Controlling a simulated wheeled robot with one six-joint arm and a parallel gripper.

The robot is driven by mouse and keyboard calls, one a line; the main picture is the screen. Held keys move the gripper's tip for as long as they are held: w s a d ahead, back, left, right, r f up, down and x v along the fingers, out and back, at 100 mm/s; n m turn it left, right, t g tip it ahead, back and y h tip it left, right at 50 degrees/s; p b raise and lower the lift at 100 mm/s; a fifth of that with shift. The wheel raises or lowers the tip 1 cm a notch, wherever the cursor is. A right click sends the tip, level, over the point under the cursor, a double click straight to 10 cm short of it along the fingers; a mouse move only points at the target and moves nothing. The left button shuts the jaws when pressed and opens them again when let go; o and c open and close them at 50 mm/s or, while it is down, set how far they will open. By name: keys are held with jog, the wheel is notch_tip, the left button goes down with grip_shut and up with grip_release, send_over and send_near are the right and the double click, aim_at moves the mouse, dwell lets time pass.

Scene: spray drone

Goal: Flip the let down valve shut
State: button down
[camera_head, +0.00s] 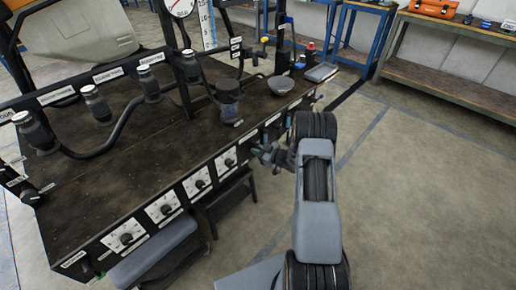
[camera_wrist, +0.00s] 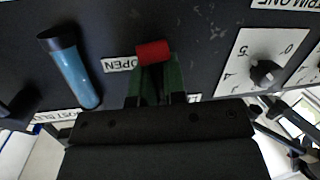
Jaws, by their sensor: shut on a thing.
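A red handle (camera_wrist: 153,51) shows in the wrist view on the dark front panel, right beside a white label reading OPEN. I take it as the let down valve, though no label with that name is readable. My gripper (camera_wrist: 156,82) has its green fingers together at the red handle and is shut on it. The fingers hide the handle's lower part. In the head view my gripper (camera_head: 264,152) is at the bench's front edge, and the handle cannot be made out there.
A blue lever (camera_wrist: 75,70) stands left of the red handle. A dial knob (camera_wrist: 265,73) on a white plate is to the right. The dark bench (camera_head: 120,165) carries bottles, pipes and a gauge (camera_head: 181,6). A stool (camera_head: 155,250) stands below; floor to the right is clear.

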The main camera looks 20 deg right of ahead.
jog(key=shift+a+r+m+y, duration=0.15)
jog(key=shift+a+m+y, duration=0.2)
jog(key=shift+m, duration=0.45)
jog(key=c, duration=1.2)
grip_release()
jog(key=shift+s, duration=0.1)
jog(key=shift+p+v, duration=1.3)
jog(key=shift+v, duration=5.55)
